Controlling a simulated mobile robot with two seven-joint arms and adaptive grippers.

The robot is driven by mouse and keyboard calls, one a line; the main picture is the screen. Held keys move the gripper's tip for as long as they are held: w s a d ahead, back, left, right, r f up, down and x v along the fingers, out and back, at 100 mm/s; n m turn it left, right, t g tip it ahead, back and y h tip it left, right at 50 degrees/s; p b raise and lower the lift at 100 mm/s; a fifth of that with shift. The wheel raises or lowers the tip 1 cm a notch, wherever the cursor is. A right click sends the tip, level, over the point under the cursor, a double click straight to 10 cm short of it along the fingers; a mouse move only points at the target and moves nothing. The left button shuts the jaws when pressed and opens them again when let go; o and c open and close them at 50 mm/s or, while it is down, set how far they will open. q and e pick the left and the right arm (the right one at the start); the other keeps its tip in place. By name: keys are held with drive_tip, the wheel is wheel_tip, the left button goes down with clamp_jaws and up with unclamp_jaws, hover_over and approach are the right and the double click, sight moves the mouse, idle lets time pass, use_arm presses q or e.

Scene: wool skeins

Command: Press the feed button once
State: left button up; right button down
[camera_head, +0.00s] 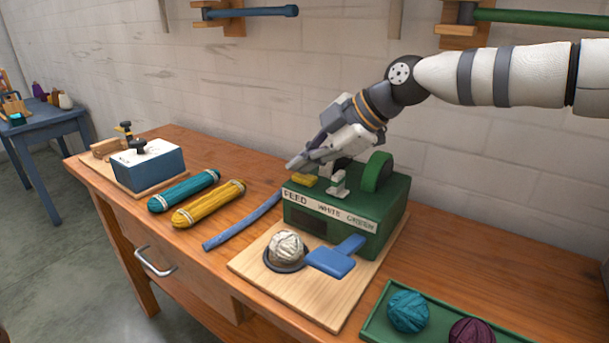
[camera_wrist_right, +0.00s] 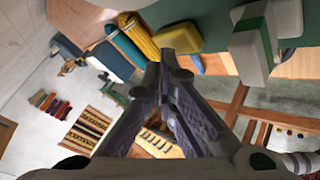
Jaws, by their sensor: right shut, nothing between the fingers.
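The green machine (camera_head: 345,215) stands on a light wooden board and carries a label reading FEED, WHITE and GREEN. A yellow button (camera_head: 305,181) sits on its top at the left, above the word FEED. My right gripper (camera_head: 293,164) is shut and empty, with its fingertips just above the yellow button and partly over it. I cannot tell whether they touch. In the right wrist view the shut fingertips (camera_wrist_right: 168,57) overlap the yellow button (camera_wrist_right: 180,37) on the green top. My left gripper is not in view.
White posts and a green wheel (camera_head: 377,172) stand on the machine beside the gripper. A white ball (camera_head: 286,246) rests in front, by a blue paddle (camera_head: 333,261). Teal (camera_head: 184,190) and yellow (camera_head: 209,203) skeins lie left. A green tray (camera_head: 378,322) holds yarn balls.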

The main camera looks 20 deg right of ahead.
sight(304, 177)
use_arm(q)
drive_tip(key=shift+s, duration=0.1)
use_arm(e)
drive_tip(key=shift+f, duration=0.6)
drive_tip(key=shift+r, duration=0.1)
idle(0.5)
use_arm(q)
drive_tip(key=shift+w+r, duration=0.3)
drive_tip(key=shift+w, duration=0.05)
use_arm(e)
drive_tip(key=shift+r, duration=0.95)
drive_tip(key=shift+r+p, duration=0.85)
drive_tip(key=shift+r, duration=1.75)
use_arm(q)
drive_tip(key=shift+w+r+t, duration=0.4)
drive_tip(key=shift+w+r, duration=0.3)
use_arm(e)
drive_tip(key=shift+f, duration=0.1)
